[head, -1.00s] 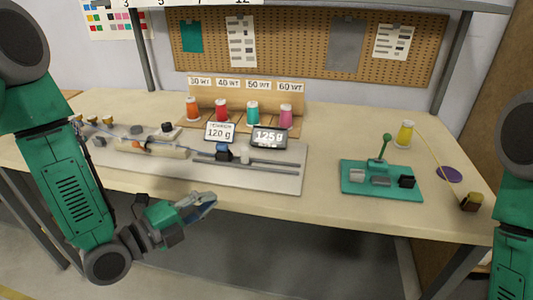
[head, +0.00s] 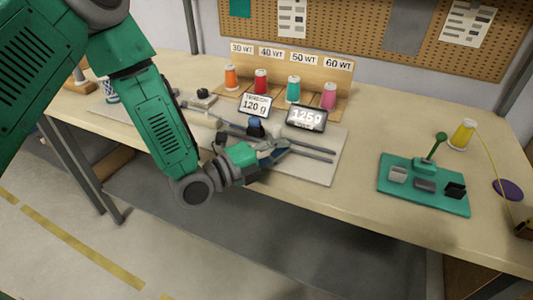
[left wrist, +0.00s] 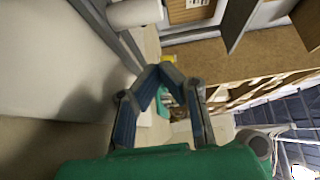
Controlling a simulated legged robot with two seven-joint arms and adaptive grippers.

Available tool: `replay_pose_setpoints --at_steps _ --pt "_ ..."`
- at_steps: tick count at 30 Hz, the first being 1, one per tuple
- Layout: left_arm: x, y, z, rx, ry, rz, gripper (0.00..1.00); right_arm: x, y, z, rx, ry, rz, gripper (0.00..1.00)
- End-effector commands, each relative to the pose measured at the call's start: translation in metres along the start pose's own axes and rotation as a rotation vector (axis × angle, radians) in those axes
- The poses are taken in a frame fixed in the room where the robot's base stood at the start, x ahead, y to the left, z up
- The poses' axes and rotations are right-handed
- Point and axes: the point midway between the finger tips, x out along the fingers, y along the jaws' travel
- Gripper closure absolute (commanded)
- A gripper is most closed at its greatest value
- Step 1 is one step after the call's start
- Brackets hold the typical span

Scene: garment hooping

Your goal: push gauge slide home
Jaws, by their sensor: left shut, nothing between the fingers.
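The gauge slide (head: 256,127), a small carriage with a blue knob, sits on two grey rails (head: 308,150) on a pale base plate (head: 322,172). A dark display (head: 306,118) reading about 125 g stands just behind the rails. My left gripper (head: 284,149) is shut and empty, over the front of the rails, just right of and in front of the slide. I cannot tell whether it touches the slide. In the left wrist view its fingertips (left wrist: 160,72) come together beside the rails (left wrist: 108,28), near a white cylinder (left wrist: 135,13). My right gripper is out of view.
A tension card reading 120 g (head: 255,104) stands behind the slide. Several thread spools stand in a wooden rack (head: 340,82) at the back. A green fixture (head: 425,190) and a yellow spool (head: 462,135) stand to the right. The bench front between is clear.

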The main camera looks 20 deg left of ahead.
Motion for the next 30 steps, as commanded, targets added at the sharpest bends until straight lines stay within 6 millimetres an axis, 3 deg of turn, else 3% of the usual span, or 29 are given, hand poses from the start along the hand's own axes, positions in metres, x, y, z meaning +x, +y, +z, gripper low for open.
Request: replay_pose_setpoints --at_steps 4,12,26,30 --pt "0.033 0.000 -0.003 0.002 0.002 -0.001 1.00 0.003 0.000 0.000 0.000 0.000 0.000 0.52" --pt "0.018 -0.001 0.032 0.000 -0.001 0.000 1.00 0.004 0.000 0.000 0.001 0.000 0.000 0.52" --pt "0.016 -0.001 0.037 0.001 0.001 0.001 1.00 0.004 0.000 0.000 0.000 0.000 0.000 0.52" --pt "0.005 -0.001 0.054 0.005 -0.001 0.002 1.00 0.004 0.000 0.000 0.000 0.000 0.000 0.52"
